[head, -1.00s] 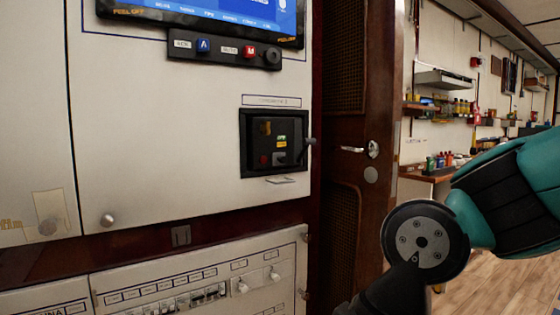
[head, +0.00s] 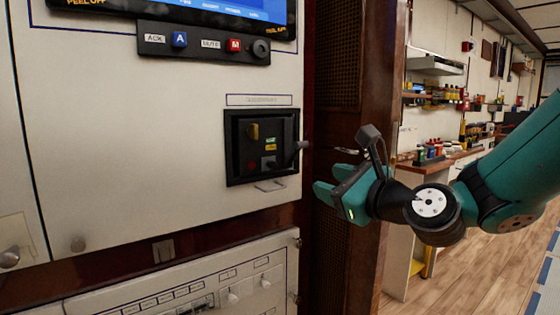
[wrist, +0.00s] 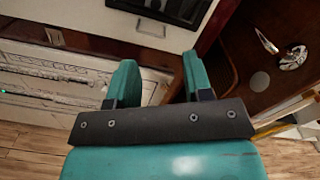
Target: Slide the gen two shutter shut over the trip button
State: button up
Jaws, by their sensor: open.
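A black-framed breaker unit (head: 233,174) is set in the white cabinet front, under a label too blurred to read. It holds a yellowish toggle (head: 253,131), small green and yellow tags, and a small dark red spot (head: 251,166) that may be the trip button. I cannot make out which part is the shutter. My gripper (head: 332,181) is open and empty, right of the unit and a little lower, apart from it. In the wrist view my gripper (wrist: 158,80) points toward the unit's lower edge (wrist: 165,17).
A pale handle (head: 270,186) sits below the unit. A dark wooden door (head: 345,60) stands behind my gripper. A display (head: 190,12) and a button strip (head: 205,45) are above. A lower panel with knobs (head: 232,298) is below. Open floor lies at right.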

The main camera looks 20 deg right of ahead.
jog(key=w+a+p, duration=0.1)
jog(key=p, duration=1.5)
send_near(274, 165)
jog(key=x, duration=0.8)
jog(key=shift+w+r, duration=0.25)
jog(key=shift+w, duration=0.05)
jog(key=shift+w+a+f+p, duration=0.25)
jog(key=shift+w+p, duration=0.05)
jog(key=shift+w, duration=0.35)
grip_shut()
